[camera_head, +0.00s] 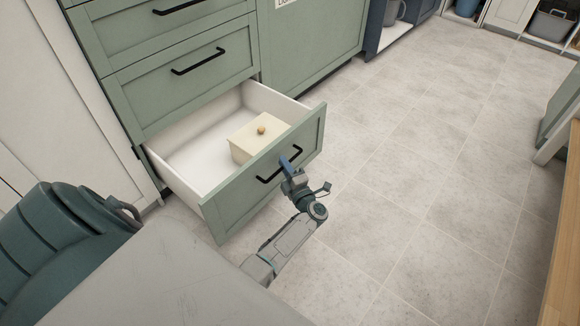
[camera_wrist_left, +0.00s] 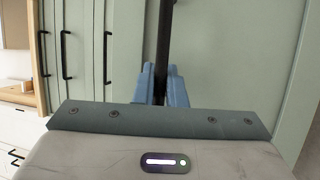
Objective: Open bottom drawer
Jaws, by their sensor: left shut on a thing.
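The green bottom drawer (camera_head: 250,192) stands pulled out from the cabinet, showing its white inside. Its black bar handle (camera_head: 266,179) is on the front panel. My left gripper (camera_head: 289,162) is at the right part of this handle, with its blue fingers shut on the bar. In the left wrist view the fingers (camera_wrist_left: 162,84) close around the black handle bar (camera_wrist_left: 165,35), with the green panel behind it. My right gripper is not in view.
A cream lidded box (camera_head: 258,138) with a round knob sits inside the drawer. Closed green drawers (camera_head: 180,85) are above it. Tiled floor (camera_head: 400,190) is clear to the right. A wooden-edged unit (camera_head: 564,240) stands at the far right.

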